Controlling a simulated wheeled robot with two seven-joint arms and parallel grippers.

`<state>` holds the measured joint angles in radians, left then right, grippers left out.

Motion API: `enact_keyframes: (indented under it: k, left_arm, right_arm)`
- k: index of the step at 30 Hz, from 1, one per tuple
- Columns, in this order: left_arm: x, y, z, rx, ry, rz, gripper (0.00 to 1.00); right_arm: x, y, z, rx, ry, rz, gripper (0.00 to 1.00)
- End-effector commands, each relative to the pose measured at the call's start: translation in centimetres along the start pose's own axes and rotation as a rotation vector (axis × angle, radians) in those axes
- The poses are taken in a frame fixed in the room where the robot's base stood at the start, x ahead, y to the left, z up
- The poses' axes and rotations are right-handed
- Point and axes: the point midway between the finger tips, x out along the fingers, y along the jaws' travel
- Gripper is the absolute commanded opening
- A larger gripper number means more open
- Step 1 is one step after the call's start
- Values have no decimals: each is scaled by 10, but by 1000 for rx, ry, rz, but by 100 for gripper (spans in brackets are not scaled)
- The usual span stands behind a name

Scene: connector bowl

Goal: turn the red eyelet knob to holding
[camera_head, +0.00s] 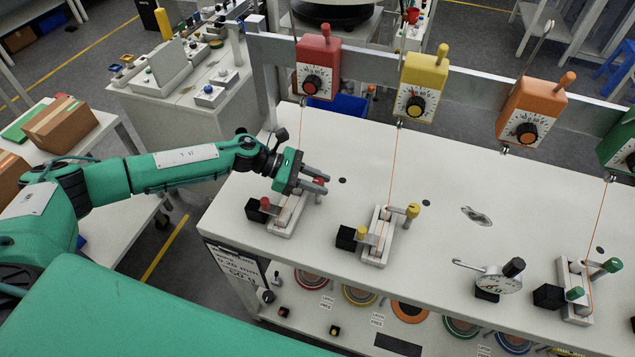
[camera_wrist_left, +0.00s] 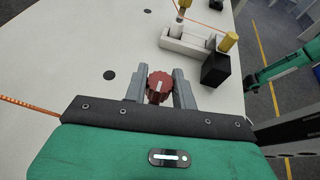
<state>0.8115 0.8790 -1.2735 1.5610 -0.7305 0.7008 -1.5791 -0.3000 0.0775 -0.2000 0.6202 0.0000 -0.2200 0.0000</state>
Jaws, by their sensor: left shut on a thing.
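The red knob (camera_wrist_left: 160,84) is a ridged round cap with a white line on top, seen in the left wrist view. It sits between the two grey fingers of my left gripper (camera_wrist_left: 158,76), which are shut on its sides. In the head view my left gripper (camera_head: 323,185) reaches over the red-marked fixture (camera_head: 285,222) at the bench's left end. The knob (camera_head: 318,182) shows there only as a bit of red between the fingers. A thin orange line rises from there to the red dial box (camera_head: 318,70). My right gripper is not in view.
A yellow-knobbed fixture (camera_head: 378,240) stands to the right, with a gauge (camera_head: 497,281) and a green-knobbed fixture (camera_head: 578,290) beyond. Yellow (camera_head: 422,85) and orange (camera_head: 533,108) dial boxes hang on the rail. Bare white bench (camera_head: 345,165) lies between.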

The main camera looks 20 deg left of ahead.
Motion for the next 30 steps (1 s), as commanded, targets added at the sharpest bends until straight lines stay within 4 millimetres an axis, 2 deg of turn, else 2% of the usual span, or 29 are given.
enact_keyframes:
  k: [5, 6, 9, 20, 26, 30]
  left_arm:
    - [0, 1, 2, 2, -3, 2, 4]
    - [0, 1, 2, 2, -3, 2, 29]
    - [0, 1, 2, 2, -3, 2, 48]
    - [-3, 0, 0, 1, -1, 2, 49]
    - [-29, 0, -3, 1, 0, 4, 49]
    - [-59, 1, -5, 2, 1, 5, 49]
  right_arm:
    - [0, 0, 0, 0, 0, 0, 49]
    - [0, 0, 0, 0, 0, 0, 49]
    - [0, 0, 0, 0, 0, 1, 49]
    - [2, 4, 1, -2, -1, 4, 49]
    - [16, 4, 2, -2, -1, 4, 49]
    - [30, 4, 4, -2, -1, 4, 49]
